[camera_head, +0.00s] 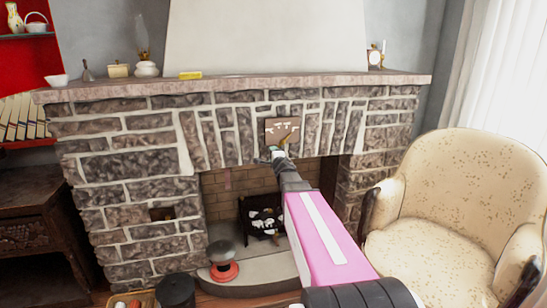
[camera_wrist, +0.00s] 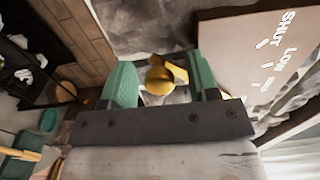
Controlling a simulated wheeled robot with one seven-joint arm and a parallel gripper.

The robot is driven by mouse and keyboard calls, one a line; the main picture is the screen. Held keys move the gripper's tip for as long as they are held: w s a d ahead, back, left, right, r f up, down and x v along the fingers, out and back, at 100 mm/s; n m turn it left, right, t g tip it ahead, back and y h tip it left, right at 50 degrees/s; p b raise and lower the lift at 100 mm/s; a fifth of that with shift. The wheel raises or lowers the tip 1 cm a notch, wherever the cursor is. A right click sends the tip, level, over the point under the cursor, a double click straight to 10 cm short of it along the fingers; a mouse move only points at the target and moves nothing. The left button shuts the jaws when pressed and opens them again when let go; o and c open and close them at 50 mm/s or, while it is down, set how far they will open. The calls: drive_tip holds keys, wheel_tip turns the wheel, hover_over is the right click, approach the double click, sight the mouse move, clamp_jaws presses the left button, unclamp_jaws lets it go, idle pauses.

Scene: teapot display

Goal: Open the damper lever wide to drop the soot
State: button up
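The brown damper plate (camera_head: 271,135) is mounted on the stone fireplace front above the opening. In the wrist view the plate (camera_wrist: 235,55) shows white lettering, "SHUT" and "LOW", with tick marks. The brass damper lever (camera_wrist: 164,76) sticks out beside the plate; it is small in the head view (camera_head: 285,141). My gripper (camera_head: 279,153) is at the lever, just below the plate. In the wrist view my gripper's green fingers (camera_wrist: 164,84) are apart, one on each side of the lever. The lever is close to the right finger, with a narrow gap at the left finger.
The fireplace opening holds a dark grate (camera_head: 262,218) on a stone hearth (camera_head: 255,268). A black-knobbed red object (camera_head: 223,270) stands on the hearth. A cream armchair (camera_head: 455,205) is at right, a dark cabinet (camera_head: 40,220) at left. The mantel (camera_head: 235,86) carries small ornaments.

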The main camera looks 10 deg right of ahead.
drive_tip(key=shift+s, duration=0.1)
drive_tip(key=s, duration=1)
drive_tip(key=shift+s+d, duration=0.2)
drive_tip(key=shift+s, duration=0.1)
drive_tip(key=shift+f, duration=0.15)
